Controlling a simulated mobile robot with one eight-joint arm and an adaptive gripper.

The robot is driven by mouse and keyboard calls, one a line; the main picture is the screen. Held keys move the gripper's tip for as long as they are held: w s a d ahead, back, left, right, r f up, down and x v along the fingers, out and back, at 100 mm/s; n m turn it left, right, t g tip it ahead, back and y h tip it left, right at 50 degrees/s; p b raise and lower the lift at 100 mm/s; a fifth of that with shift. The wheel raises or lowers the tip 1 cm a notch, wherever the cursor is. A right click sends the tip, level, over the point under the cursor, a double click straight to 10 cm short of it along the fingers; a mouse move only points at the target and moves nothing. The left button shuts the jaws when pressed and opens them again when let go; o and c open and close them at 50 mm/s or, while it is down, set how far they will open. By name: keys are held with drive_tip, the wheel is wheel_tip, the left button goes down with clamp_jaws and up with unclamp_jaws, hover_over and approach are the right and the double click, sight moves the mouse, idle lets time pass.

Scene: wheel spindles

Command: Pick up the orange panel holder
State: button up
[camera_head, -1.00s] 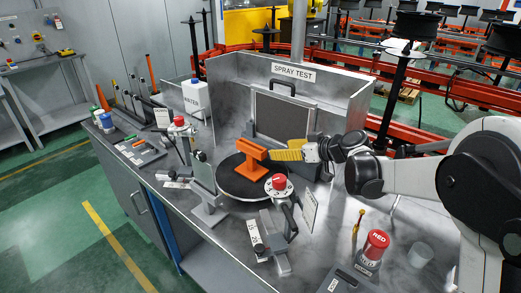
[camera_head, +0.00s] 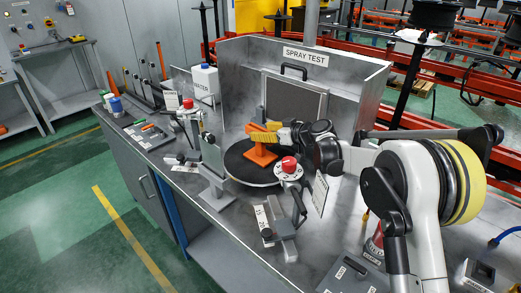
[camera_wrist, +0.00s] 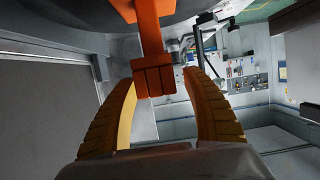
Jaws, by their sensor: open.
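The orange panel holder (camera_head: 262,156) stands upright on the dark round turntable (camera_head: 238,172) in front of the spray booth. My gripper (camera_head: 262,133), with yellow fingers, reaches in from the right at the holder's upper part and hides some of it. In the wrist view the holder's orange stem and block end (camera_wrist: 152,72) lie between the two curved fingers of my gripper (camera_wrist: 160,80).
The spray booth (camera_head: 345,85) has walls behind and to the right of the turntable, with a grey panel (camera_head: 295,100) inside. A red-knobbed device (camera_head: 288,165) stands close in front of the turntable. A grey upright stand (camera_head: 213,165) is at its left.

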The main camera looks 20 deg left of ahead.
drive_tip(key=shift+w+a+f, duration=0.15)
drive_tip(key=shift+w+a, duration=0.05)
drive_tip(key=shift+a, duration=0.2)
drive_tip(key=shift+c, duration=0.2)
clamp_jaws()
